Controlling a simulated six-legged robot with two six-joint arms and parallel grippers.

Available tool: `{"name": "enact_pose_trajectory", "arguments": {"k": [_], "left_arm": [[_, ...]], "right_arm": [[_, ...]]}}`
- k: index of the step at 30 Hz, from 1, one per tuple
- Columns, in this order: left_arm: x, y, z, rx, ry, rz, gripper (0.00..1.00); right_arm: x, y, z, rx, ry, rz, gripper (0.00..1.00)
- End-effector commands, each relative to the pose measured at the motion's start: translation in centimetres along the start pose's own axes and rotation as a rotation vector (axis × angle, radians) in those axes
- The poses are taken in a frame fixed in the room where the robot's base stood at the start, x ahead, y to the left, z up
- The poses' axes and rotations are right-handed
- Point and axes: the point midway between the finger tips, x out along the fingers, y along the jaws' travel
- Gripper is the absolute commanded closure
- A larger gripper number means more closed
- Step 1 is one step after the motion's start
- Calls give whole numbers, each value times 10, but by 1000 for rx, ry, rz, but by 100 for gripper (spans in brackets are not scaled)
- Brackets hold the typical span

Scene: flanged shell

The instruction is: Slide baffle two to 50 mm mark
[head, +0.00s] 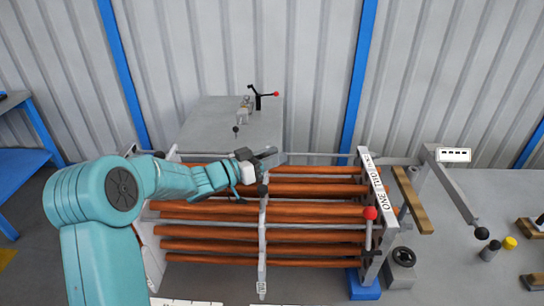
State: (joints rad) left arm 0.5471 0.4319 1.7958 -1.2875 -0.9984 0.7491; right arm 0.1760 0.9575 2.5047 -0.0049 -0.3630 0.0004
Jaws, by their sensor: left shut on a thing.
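A narrow grey upright baffle plate (262,240) stands across the copper-coloured tubes (320,208), near the middle of the frame. A small label at its lower end is too small to read. My left gripper (262,164) is at the far, upper end of this plate and is shut on it; the fingers partly hide that end. A dark knob (263,190) sits on the plate just below the fingers. A white scale strip (185,302) shows in part at the bottom edge; its marks cannot be read. My right gripper is not in view.
A labelled end plate (378,190) closes the tubes on the right, with a red-knobbed lever (370,213) beside it. A grey bench (210,130) with a clamp (258,100) stands behind. A wooden bar (411,200) and a black-knobbed arm (460,200) lie to the right.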

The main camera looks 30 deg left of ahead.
Motion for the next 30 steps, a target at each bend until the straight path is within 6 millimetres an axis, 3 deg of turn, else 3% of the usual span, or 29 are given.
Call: {"name": "enact_pose_trajectory", "arguments": {"k": [9,18,19,21,30], "left_arm": [[38,26,4,1,4,5,100],[40,27,3,1,3,2,100],[40,27,3,1,4,2,63],[40,27,3,1,3,2,42],[39,27,4,0,2,1,42]], "right_arm": [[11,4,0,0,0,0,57],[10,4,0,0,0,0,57],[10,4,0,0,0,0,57],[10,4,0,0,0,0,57],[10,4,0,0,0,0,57]]}}
